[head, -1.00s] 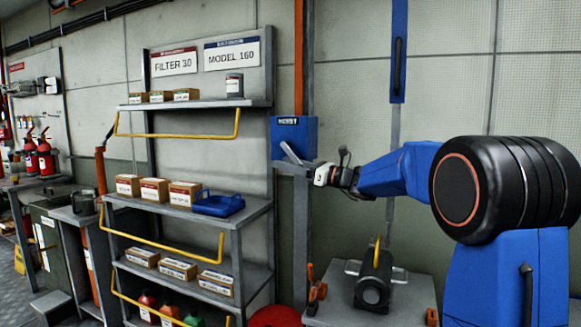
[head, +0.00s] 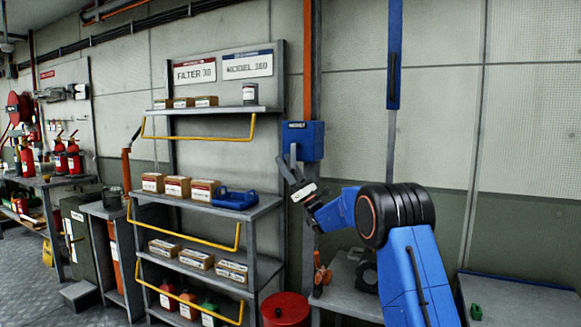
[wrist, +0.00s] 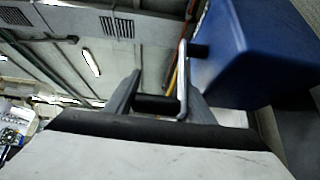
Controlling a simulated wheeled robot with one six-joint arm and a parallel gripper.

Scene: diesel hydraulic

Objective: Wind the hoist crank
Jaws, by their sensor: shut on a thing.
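The blue hoist box (head: 312,139) is fixed to the wall post in the head view. It also fills the upper right of the wrist view (wrist: 255,45). Its grey crank arm (head: 293,154) hangs down from the front of the box. In the wrist view the bent crank arm (wrist: 183,80) runs down beside the box to a dark handle (wrist: 150,104). My gripper (head: 290,172) is just below the box, shut on this handle. Its two grey fingers (wrist: 160,98) stand on either side of the handle in the wrist view.
A shelf rack (head: 262,208) with boxes and a yellow rail stands left of the hoist. A low grey bench (head: 345,300) with a dark machine is below my arm. A red round-topped drum (head: 285,308) stands at the bottom.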

